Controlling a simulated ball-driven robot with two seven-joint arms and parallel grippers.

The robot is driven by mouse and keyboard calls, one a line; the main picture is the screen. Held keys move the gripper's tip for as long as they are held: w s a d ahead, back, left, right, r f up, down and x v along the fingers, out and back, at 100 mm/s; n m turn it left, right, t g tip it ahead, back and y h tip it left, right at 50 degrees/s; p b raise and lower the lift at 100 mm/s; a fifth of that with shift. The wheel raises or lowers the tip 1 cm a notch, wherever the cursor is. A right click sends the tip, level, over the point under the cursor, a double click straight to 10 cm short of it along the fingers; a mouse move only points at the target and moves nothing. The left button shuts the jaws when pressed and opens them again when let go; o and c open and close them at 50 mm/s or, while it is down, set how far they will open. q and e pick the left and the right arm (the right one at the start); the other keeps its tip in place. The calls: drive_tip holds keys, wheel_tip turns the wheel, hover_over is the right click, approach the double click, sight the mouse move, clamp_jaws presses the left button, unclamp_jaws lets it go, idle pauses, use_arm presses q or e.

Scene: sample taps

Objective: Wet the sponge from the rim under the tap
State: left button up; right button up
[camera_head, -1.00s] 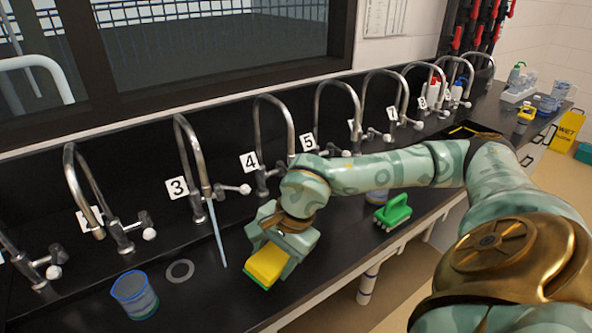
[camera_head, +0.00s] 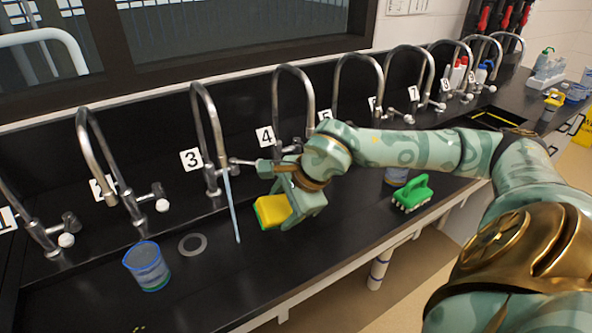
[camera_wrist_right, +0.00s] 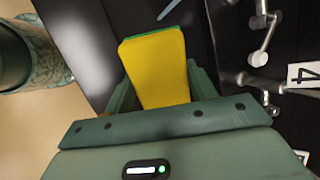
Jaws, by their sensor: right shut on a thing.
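My right gripper (camera_head: 286,207) is shut on a yellow sponge with a green layer (camera_head: 272,211). The sponge also fills the jaws in the right wrist view (camera_wrist_right: 155,70). Tap 3 (camera_head: 212,130) has a thin pale-blue stream (camera_head: 232,208) falling from its spout to the black bench. The sponge is to the right of this stream, with a small gap between them in the head view. My left gripper is not in view.
A blue-rimmed beaker (camera_head: 147,268) and a grey ring (camera_head: 192,244) are left of the stream. A green-handled brush (camera_head: 412,193) lies on the bench (camera_head: 330,235) to the right. Several curved taps line the back, with levers near my gripper.

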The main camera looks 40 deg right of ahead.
drive_tip(key=w+a+f+b, duration=0.1)
drive_tip(key=w+a, duration=0.2)
drive_tip(key=w, duration=0.5)
drive_tip(key=shift+f, duration=0.3)
drive_tip(key=shift+s, duration=0.1)
drive_tip(key=shift+s+d, duration=0.45)
drive_tip(key=shift+s, duration=0.8)
drive_tip(key=shift+s+d, duration=0.5)
drive_tip(key=shift+s, duration=0.7)
drive_tip(key=shift+s+d, duration=0.45)
drive_tip(key=shift+s, duration=0.8)
drive_tip(key=s+d+r+p, duration=0.1)
drive_tip(key=s+r+p, duration=0.3)
drive_tip(key=shift+s+d, duration=0.35)
drive_tip(key=shift+d, duration=0.05)
